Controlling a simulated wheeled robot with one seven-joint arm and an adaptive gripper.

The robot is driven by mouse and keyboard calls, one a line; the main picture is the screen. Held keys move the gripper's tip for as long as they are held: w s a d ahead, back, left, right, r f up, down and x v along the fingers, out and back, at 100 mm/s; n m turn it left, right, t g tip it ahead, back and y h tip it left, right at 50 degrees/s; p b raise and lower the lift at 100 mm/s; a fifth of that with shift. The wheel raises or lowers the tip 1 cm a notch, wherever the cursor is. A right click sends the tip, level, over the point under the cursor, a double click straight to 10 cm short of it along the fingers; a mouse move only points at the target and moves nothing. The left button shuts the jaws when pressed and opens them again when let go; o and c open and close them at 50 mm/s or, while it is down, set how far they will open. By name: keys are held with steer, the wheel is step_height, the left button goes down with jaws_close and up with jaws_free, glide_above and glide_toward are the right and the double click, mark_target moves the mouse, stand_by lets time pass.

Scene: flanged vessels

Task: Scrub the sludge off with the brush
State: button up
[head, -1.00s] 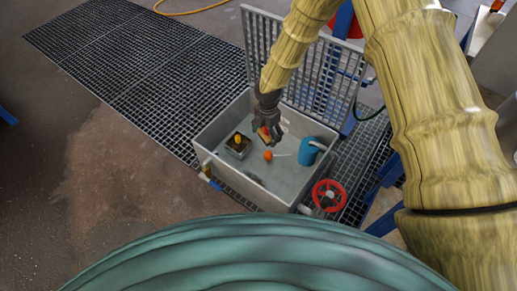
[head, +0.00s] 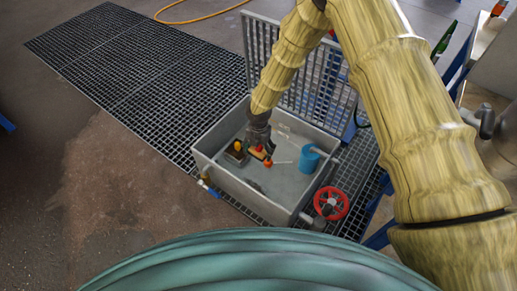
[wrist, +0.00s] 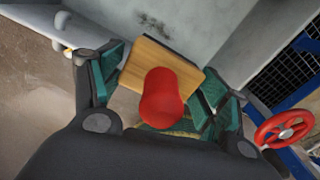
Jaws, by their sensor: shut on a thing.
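My gripper (head: 261,147) is low inside the grey basin (head: 218,178), shut on the brush (head: 257,153). In the wrist view the brush shows a wooden block (wrist: 152,62) and a red knob handle (wrist: 162,98) between the green-padded fingers. The bristles are hidden under the block. A small dark patch (head: 253,185), possibly sludge, lies on the basin floor in front of the brush. I cannot tell whether the brush touches the floor.
A dark square tray (head: 233,158) with an orange-yellow thing stands left of the brush. A small orange object (head: 268,163) lies close to the brush. A blue container (head: 309,159) stands at the right. A red valve wheel (head: 331,203) is outside the basin.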

mark_target(270, 194)
steer(key=shift+f+b, duration=7.95)
steer(key=shift+f, duration=7.6)
steer(key=shift+f, duration=0.3)
steer(key=shift+s+d, duration=0.1)
steer(key=shift+s+d+r+p, duration=0.1)
steer(key=shift+s+d+p, duration=0.3)
steer(key=shift+s+d, duration=0.3)
steer(key=shift+s+d+r+p, duration=0.1)
steer(key=shift+s+d+p, duration=0.35)
steer(key=shift+d, duration=0.4)
steer(key=shift+s+d+f+p, duration=0.1)
steer(key=shift+s+d+p, duration=0.15)
steer(key=shift+s+d, duration=0.3)
steer(key=shift+s+d+f+p, duration=0.1)
steer(key=shift+s+d+p, duration=0.25)
steer(key=shift+d, duration=0.45)
steer(key=shift+s+d+p, duration=0.15)
steer(key=shift+s+d, duration=0.35)
steer(key=shift+d, duration=0.15)
steer(key=shift+a, duration=0.15)
steer(key=shift+w+a+b, duration=0.45)
steer(key=shift+w+a, duration=0.25)
steer(key=shift+a, duration=0.15)
